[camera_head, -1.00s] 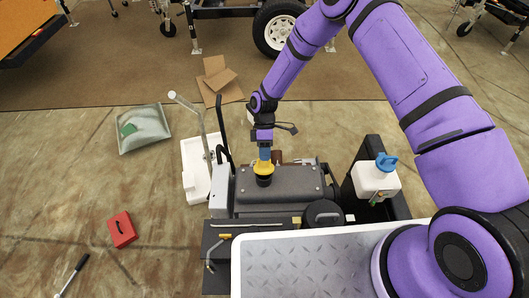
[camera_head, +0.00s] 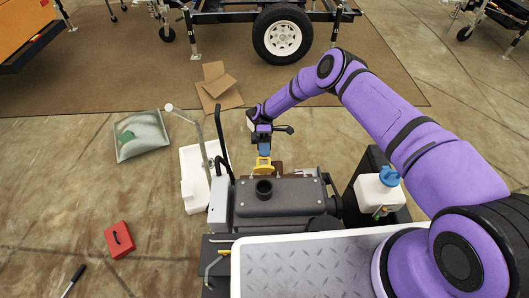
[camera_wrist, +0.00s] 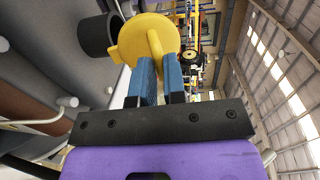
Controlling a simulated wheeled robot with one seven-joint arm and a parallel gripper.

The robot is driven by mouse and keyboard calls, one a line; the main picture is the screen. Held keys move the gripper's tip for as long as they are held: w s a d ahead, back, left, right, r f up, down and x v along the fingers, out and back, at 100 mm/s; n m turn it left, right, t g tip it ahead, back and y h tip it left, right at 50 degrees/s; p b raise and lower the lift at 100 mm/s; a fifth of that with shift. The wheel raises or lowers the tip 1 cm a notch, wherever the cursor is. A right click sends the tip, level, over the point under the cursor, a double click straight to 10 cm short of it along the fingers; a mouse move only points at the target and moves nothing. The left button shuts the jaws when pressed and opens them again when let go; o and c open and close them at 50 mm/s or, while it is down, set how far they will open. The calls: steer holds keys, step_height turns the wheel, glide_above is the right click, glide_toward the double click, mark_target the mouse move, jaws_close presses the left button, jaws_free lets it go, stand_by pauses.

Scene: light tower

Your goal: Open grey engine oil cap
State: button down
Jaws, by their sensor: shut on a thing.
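The engine (camera_head: 285,204) is dark grey with a flat bolted top. A dark round filler neck (camera_head: 263,190) stands on it, uncovered. My gripper (camera_head: 264,155) is shut on a yellow cap (camera_head: 263,166) and holds it behind the neck, clear of it. In the wrist view, the blue fingers (camera_wrist: 159,70) grip the raised tab of the yellow cap (camera_wrist: 133,44). The black neck (camera_wrist: 96,38) shows just left of the cap there. The held cap looks yellow, not grey. The neck's inside is too dark to make out.
A white jug with a blue lid (camera_head: 380,190) stands right of the engine. A diamond-plate panel (camera_head: 310,268) lies in front. The floor at left is mostly open.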

steer(key=shift+w+f+g, duration=0.3)
steer(key=shift+g, duration=0.3)
steer(key=c, duration=1.2)
jaws_free()
steer(key=s+d+r, duration=0.1)
steer(key=s, duration=0.4)
steer(key=s+d+r, duration=0.2)
steer(key=s, duration=0.3)
steer(key=s+d+r, duration=0.1)
steer(key=s+r, duration=0.1)
steer(key=s, duration=0.3)
steer(key=shift+s+d, duration=0.15)
steer(key=shift+s, duration=0.05)
